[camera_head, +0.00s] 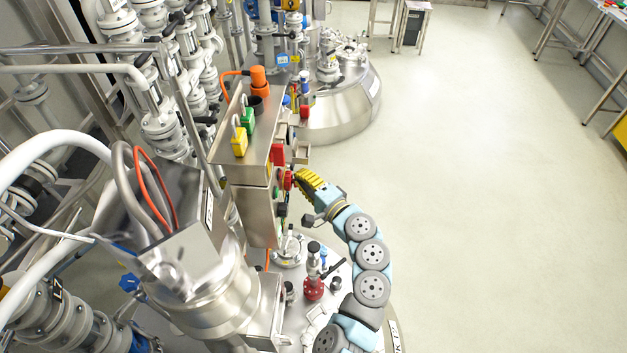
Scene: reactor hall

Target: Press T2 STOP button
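A steel control box (257,212) stands upright in the middle, with its button face turned right and seen almost edge-on. A red button (288,180) sticks out from that face, and a green button (276,191) sits close by it. No T2 STOP label is readable, so I cannot tell whether this red button is the one named. My gripper (299,177), with yellow ribbed fingers, is right at the red button from the right side. I cannot tell touching from a small gap. The fingers overlap in this view, so their opening is hidden.
A steel shelf (250,150) above the box carries yellow and green padlocks and an orange lamp (258,78). Below are a reactor lid with a red valve (313,288) and fittings. Another vessel (340,110) stands behind. The floor (480,190) to the right is clear.

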